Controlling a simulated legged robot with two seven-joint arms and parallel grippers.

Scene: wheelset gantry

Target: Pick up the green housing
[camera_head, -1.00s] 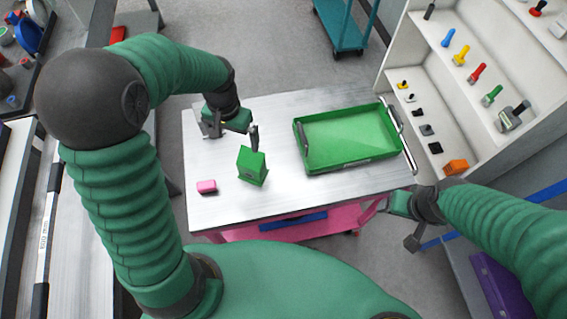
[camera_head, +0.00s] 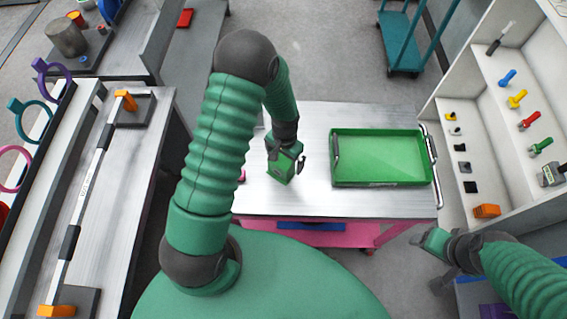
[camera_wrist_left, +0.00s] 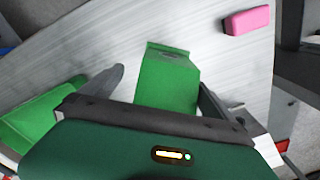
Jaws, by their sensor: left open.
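The green housing (camera_head: 280,171) stands on the cart top, left of the green tray, partly covered by my left gripper (camera_head: 288,160) in the head view. In the left wrist view the housing (camera_wrist_left: 168,82) lies between the two spread fingers of my left gripper (camera_wrist_left: 161,78). The jaws are open, and gaps show on both sides of the housing. Its lower end is hidden behind the gripper body. My right gripper (camera_head: 440,258) hangs off the cart's right side, away from the housing; its jaw opening is unclear.
The green tray (camera_head: 427,170) sits on the right of the cart top (camera_head: 320,120). A pink block (camera_wrist_left: 247,20) lies near the housing, mostly hidden by my arm in the head view. A white shelf rack (camera_head: 480,130) stands at right, a bench (camera_head: 130,200) at left.

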